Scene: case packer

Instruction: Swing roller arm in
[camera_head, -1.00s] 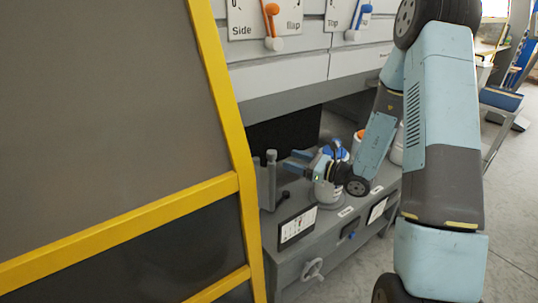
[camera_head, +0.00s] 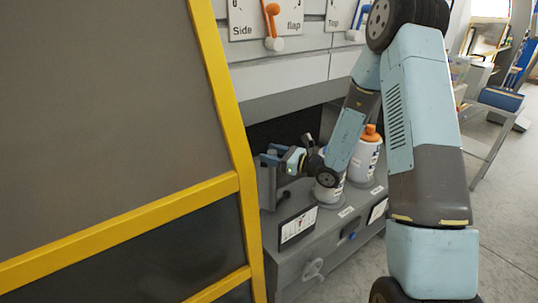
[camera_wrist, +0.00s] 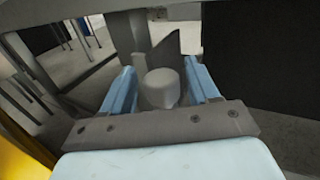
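The roller arm appears to be the upright grey post with a rounded top (camera_wrist: 162,88), seen between my fingers in the wrist view. In the head view my gripper (camera_head: 269,156) is at the left end of the grey bench, at the upper part of the grey post (camera_head: 267,188). In the wrist view my gripper (camera_wrist: 161,88) is open, with one blue finger on each side of the post's top. Small gaps show between the post and both fingers. The post's lower part is mostly hidden in the wrist view.
A yellow-framed dark guard (camera_head: 222,90) stands close on the left. White containers, one with an orange cap (camera_head: 369,150), stand on the grey bench (camera_head: 318,245) right of my gripper. A panel with an orange lever (camera_head: 272,22) is above.

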